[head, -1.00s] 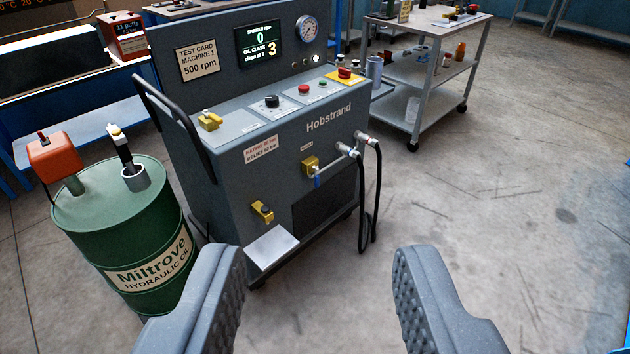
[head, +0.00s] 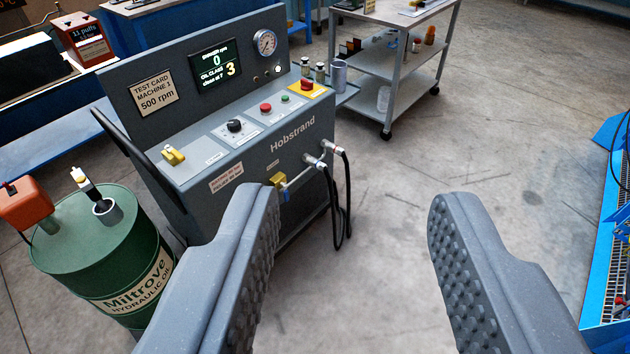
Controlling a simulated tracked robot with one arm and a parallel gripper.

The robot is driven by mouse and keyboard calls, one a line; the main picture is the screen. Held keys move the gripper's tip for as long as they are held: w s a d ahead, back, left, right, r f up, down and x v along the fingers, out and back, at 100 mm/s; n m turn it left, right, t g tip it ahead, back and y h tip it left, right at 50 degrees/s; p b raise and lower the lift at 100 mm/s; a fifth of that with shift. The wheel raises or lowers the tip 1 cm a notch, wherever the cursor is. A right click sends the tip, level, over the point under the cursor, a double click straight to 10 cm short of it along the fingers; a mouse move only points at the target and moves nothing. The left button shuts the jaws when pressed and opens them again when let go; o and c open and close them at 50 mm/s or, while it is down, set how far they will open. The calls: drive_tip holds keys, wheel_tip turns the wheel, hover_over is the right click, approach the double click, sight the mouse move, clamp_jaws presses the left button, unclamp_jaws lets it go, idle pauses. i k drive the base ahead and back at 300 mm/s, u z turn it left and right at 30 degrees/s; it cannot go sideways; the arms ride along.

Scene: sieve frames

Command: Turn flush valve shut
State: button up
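The grey Hobstrand machine (head: 240,165) stands ahead, left of centre. A yellow valve (head: 278,180) with a small blue handle is on its front, beside a pipe and two hose couplings. Another yellow valve (head: 173,155) sits on the left of the sloped control panel. Their labels are too small to read, so I cannot tell which is the flush valve. My gripper (head: 352,198) is open and empty, with its fingers wide apart. Its left finger covers the machine's lower front and comes close in the picture to the front valve. No contact shows.
A green oil drum (head: 105,250) stands left of the machine. Black hoses (head: 337,205) hang from the couplings. A grey shelf cart (head: 393,65) stands behind. A blue-framed object (head: 600,260) is at the right edge. The floor between is clear.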

sight(285, 192)
drive_tip(key=z, duration=0.1)
drive_tip(key=i, duration=1.75)
drive_tip(key=u, duration=0.7)
